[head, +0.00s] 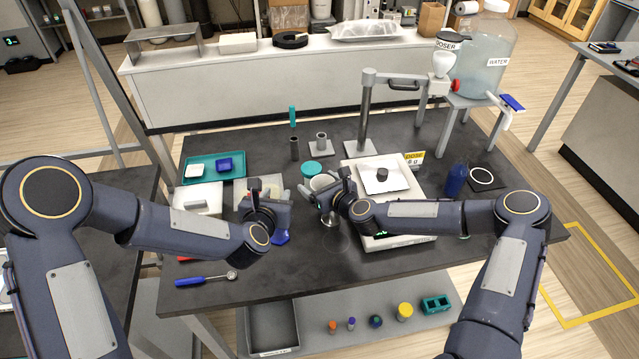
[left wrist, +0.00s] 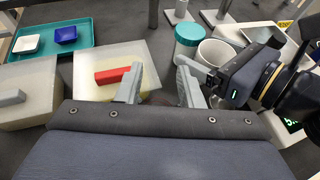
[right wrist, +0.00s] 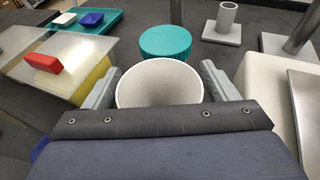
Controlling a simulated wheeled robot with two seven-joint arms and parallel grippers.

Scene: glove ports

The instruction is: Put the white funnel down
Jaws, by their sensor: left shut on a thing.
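The white funnel (right wrist: 160,85) is between the fingers of my right gripper (head: 335,200), with its wide round mouth up. It also shows in the left wrist view (left wrist: 217,52). The right fingers sit against its two sides. A narrow shiny piece shows below the right gripper over the table; I cannot tell how high it is. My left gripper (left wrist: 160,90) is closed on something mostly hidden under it. A blue object (head: 281,238) shows just below that gripper in the head view and seems to be what it holds.
A teal round lid (right wrist: 165,42) is just behind the funnel. A scale (head: 385,180) with a dark weight is to its right. A red block (left wrist: 112,75) lies on a pale slab at left. A blue-handled spoon (head: 205,279) lies near the front left; the front middle is clear.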

